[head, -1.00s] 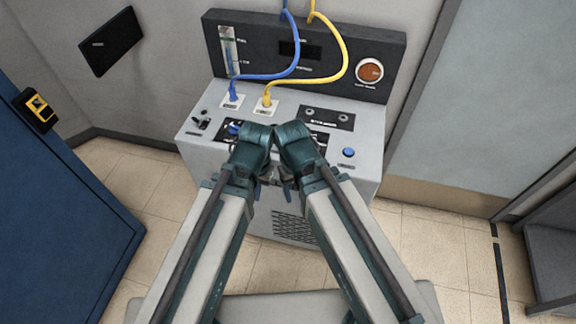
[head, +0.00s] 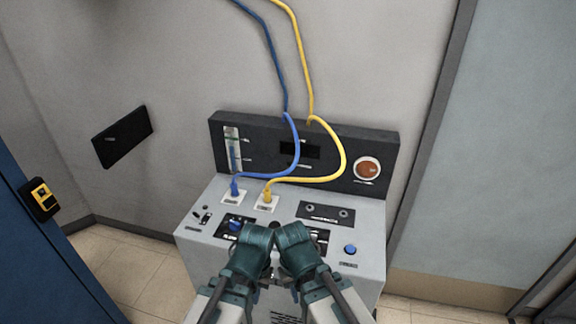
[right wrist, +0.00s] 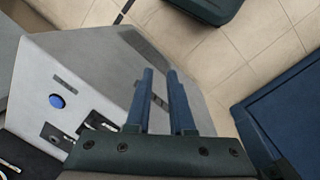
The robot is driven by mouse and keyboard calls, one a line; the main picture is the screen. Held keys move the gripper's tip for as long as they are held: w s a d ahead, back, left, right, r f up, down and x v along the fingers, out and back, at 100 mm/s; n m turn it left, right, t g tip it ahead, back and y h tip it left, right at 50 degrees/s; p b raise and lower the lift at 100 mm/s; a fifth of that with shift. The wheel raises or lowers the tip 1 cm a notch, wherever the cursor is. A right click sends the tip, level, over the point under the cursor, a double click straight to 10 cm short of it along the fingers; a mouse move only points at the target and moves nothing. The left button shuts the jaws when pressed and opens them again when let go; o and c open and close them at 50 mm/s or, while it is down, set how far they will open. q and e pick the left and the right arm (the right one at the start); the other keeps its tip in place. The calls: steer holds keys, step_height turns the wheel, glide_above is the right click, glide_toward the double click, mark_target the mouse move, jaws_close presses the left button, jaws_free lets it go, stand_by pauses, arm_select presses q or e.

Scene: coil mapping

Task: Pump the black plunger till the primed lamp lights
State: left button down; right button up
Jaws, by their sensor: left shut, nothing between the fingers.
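The grey console (head: 360,205) stands ahead in the head view with a black back panel. A round orange-red lamp (head: 367,168) sits at that panel's right; its label is too small to read, and it does not look brightly lit.
A blue cable (head: 294,135) and a yellow cable (head: 342,150) plug into the console top. A blue knob (head: 235,225) and a blue button (head: 350,249) are there too. A blue cabinet (head: 35,265) stands at left. Tiled floor (head: 135,265) shows beside the console.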

jaws_close()
stand_by(1.3)
